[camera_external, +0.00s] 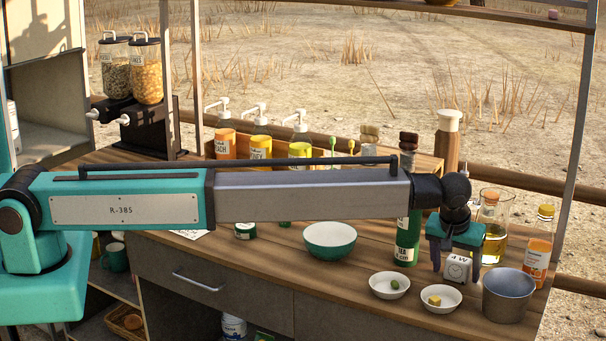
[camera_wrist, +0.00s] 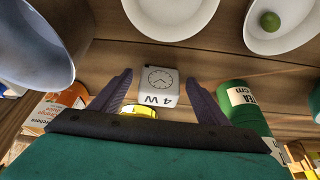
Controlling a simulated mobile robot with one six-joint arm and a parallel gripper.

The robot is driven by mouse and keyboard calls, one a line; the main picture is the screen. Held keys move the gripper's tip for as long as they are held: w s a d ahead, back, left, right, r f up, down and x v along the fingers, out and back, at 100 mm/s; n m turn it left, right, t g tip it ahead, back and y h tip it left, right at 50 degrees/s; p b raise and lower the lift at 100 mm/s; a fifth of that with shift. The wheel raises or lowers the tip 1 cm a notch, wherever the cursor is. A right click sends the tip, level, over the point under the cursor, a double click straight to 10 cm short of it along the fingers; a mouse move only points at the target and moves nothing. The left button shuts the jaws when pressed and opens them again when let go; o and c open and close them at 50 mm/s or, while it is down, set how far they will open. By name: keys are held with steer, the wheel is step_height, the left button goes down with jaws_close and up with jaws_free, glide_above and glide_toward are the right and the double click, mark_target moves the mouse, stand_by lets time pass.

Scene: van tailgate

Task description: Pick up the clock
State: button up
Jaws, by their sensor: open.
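The clock (camera_external: 457,268) is a small white block with a round dial on one face and dark lettering on another. It stands on the wooden counter below my gripper (camera_external: 455,262). In the wrist view the clock (camera_wrist: 157,86) lies between and a little beyond the fingertips of my gripper (camera_wrist: 160,82). The fingers are spread apart, one on each side of it, and a gap shows on both sides. In the external view a finger comes down close to the clock's left side; I cannot tell whether it touches.
Close by are a grey metal bowl (camera_external: 508,296), a white dish with a yellow piece (camera_external: 438,306), a white dish with a green fruit (camera_external: 389,293), a green tea canister (camera_external: 407,240), an oil bottle (camera_external: 494,225) and an orange bottle (camera_external: 538,250). A green bowl (camera_external: 330,246) stands farther left.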

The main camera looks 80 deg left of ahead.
mark_target(459, 260)
steer(key=shift+c, duration=0.2)
steer(key=c, duration=1.2)
steer(key=shift+o, duration=0.2)
steer(key=shift+r, duration=0.15)
steer(key=shift+r+b, duration=0.85)
steer(key=shift+r, duration=0.65)
steer(key=s+b, duration=0.1)
steer(key=s, duration=0.4)
steer(key=s+a+r+b, duration=0.1)
steer(key=s, duration=0.4)
steer(key=s+b, duration=0.2)
steer(key=s, duration=0.4)
steer(key=shift+a+r, duration=0.15)
steer(key=shift+r, duration=0.2)
